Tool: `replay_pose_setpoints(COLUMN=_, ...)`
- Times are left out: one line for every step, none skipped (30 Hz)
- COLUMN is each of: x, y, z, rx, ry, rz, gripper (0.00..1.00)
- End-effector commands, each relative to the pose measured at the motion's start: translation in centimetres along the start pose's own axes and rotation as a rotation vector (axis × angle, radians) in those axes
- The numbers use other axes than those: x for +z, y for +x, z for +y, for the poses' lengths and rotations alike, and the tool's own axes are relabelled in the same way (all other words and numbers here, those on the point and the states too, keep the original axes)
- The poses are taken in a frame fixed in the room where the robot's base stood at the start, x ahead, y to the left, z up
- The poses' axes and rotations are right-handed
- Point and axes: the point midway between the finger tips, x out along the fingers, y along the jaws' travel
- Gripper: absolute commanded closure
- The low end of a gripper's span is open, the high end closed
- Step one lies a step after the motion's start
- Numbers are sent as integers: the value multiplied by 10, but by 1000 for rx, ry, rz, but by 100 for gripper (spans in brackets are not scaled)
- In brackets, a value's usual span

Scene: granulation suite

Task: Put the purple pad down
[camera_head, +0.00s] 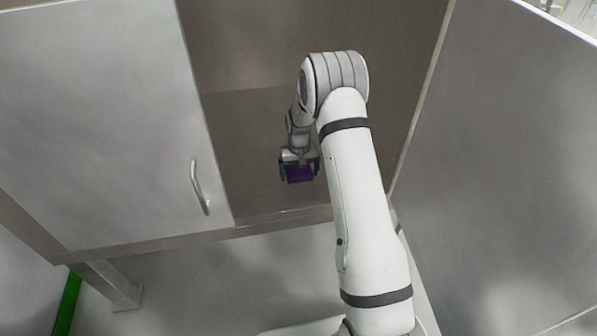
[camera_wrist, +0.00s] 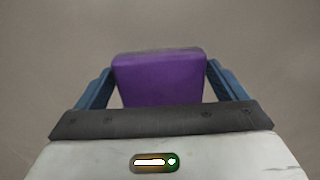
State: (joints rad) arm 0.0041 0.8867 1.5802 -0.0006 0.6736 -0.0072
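The purple pad (camera_head: 299,174) is a small block inside the open cabinet, at the end of my arm. My gripper (camera_head: 300,167) has one finger on each side of it, and they look pressed against its sides. In the wrist view the purple pad (camera_wrist: 160,80) fills the space between the blue fingers of my gripper (camera_wrist: 160,70). A plain brownish-grey surface lies beyond it. I cannot tell whether the pad touches the cabinet floor (camera_head: 255,185) or hangs just above it.
The cabinet's left door (camera_head: 100,120) with a metal handle (camera_head: 200,187) borders the opening. A large grey panel (camera_head: 500,150) stands on the right. The front edge (camera_head: 270,218) of the cabinet runs below my gripper. The cabinet floor around the pad looks bare.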

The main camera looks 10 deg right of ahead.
Motion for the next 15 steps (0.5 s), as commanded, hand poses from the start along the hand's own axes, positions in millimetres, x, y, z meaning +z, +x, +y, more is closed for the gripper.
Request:
replay_pose_setpoints(x=0, y=0, z=0, rx=0, ry=0, rz=0, gripper=5)
replay_pose_setpoints(x=0, y=0, z=0, rx=0, ry=0, rz=0, gripper=2)
replay_pose_setpoints(x=0, y=0, z=0, rx=0, ry=0, rz=0, gripper=0)
replay_pose_setpoints(x=0, y=0, z=0, rx=0, ry=0, rz=0, gripper=0)
replay_pose_setpoints(x=0, y=0, z=0, rx=0, ry=0, rz=0, gripper=0)
replay_pose_setpoints(x=0, y=0, z=0, rx=0, ry=1, rz=0, gripper=0)
replay_pose_setpoints(x=0, y=0, z=0, rx=0, ry=1, rz=0, gripper=0)
replay_pose_setpoints(x=0, y=0, z=0, rx=0, ry=1, rz=0, gripper=0)
replay_pose_setpoints(x=0, y=-1, z=0, rx=0, ry=1, rz=0, gripper=0)
replay_pose_setpoints(x=0, y=-2, z=0, rx=0, ry=1, rz=0, gripper=0)
replay_pose_setpoints(x=0, y=-4, z=1, rx=0, ry=1, rz=1, gripper=0)
replay_pose_setpoints(x=0, y=-7, z=1, rx=0, ry=1, rz=1, gripper=0)
replay_pose_setpoints(x=0, y=-10, z=1, rx=0, ry=1, rz=2, gripper=0)
replay_pose_setpoints(x=-1, y=-14, z=1, rx=0, ry=1, rz=2, gripper=0)
replay_pose_setpoints(x=-1, y=-21, z=1, rx=0, ry=1, rz=3, gripper=0)
